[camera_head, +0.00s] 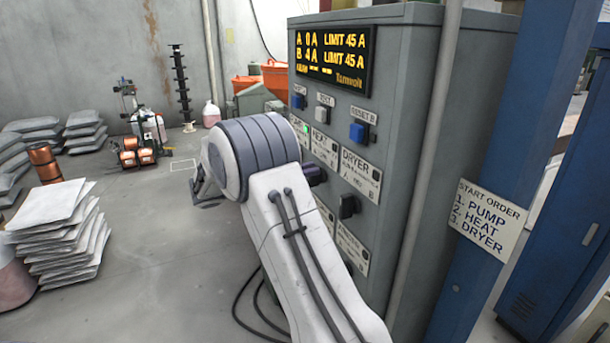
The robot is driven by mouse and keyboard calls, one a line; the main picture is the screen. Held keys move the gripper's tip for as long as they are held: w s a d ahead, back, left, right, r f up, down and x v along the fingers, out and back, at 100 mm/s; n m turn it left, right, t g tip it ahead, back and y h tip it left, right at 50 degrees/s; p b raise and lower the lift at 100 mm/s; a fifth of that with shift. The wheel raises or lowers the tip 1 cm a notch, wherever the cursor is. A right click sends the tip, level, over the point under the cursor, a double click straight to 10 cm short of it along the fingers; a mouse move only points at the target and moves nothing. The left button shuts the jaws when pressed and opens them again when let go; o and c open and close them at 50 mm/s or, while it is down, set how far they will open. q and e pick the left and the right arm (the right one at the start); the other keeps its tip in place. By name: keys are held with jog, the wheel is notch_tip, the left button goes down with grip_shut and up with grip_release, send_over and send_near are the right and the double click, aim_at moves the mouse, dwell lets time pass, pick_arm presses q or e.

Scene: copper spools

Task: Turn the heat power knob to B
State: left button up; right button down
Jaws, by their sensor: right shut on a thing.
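The grey control cabinet (406,110) carries a HEAT label (322,145) and a DRYER label (360,172). My right arm comes up from the bottom and its wide wrist blocks the lower left of the panel. My right gripper (315,175) shows only as a dark part against the panel just below the HEAT label, shut on a knob there. The heat knob is hidden by the gripper and arm, so its setting cannot be read. A black knob (348,207) stands free below the DRYER label. My left gripper is not in view.
The display (332,60) reads A 0 A and B 4 A, each with limit 45 A. Blue and white buttons sit below it. A START ORDER sign (488,219) hangs on a blue post. Stacked sacks (62,235) and copper spools stand left on open floor.

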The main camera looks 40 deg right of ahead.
jog(key=m+b, duration=0.1)
jog(key=b, duration=0.1)
jog(key=m+b, duration=0.1)
jog(key=m, duration=0.1)
jog(key=s+f+m+b, duration=0.1)
jog(key=m+b, duration=0.1)
jog(key=shift+a+b, duration=0.1)
jog(key=shift+b, duration=0.2)
jog(key=shift+s+r+m+b, duration=0.1)
jog(key=shift+s+m+b, duration=0.1)
jog(key=shift+m+b, duration=1.05)
jog(key=c, duration=0.8)
grip_release()
jog(key=shift+a, duration=0.15)
jog(key=b+v, duration=0.2)
jog(key=v, duration=0.8)
jog(key=shift+a, duration=0.2)
